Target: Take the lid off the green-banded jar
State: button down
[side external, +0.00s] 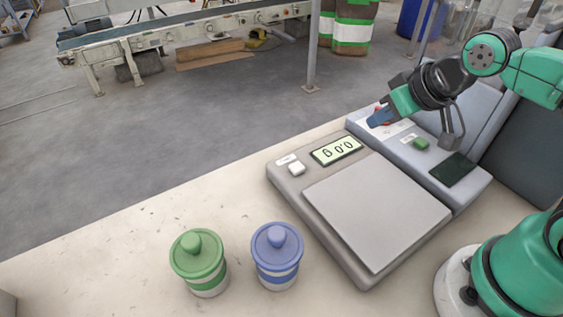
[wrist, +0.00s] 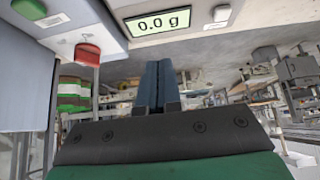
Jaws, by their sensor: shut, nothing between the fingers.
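The green-banded jar (side external: 206,276) stands upright on the table at the lower left of the side view. Its green lid (side external: 197,254) with a round knob sits on top of it. My gripper (side external: 376,121) is at the upper right, over the control panel behind the scale and far from the jar. Its blue fingers are together and empty; they also show in the wrist view (wrist: 158,84). The jar is not in the wrist view.
A blue-banded jar (side external: 277,262) with a blue lid stands just right of the green one. A scale (side external: 375,210) reading 0.0 lies to the right. The panel has a red button (wrist: 88,54) and a green button (side external: 421,143). The table left of the jars is clear.

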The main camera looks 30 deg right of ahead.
grip_release()
jog(key=m+g+y, duration=0.1)
jog(key=m+g, duration=0.7)
jog(key=m, duration=0.2)
send_over(190, 240)
jog(key=d, duration=0.1)
jog(key=shift+w+d+r, duration=0.1)
jog(key=shift+w+d, duration=0.05)
jog(key=shift+w, duration=0.3)
jog(key=shift+s+a+f, duration=0.15)
jog(key=shift+a+f, duration=0.05)
jog(key=shift+a, duration=0.1)
jog(key=shift+s+a+f, duration=0.1)
jog(key=shift+f, duration=0.25)
jog(key=shift+s+a+f, duration=0.1)
jog(key=shift+a+f, duration=0.05)
jog(key=shift+f, duration=1.05)
jog(key=shift+s+a+f, duration=0.1)
jog(key=shift+f, duration=1.05)
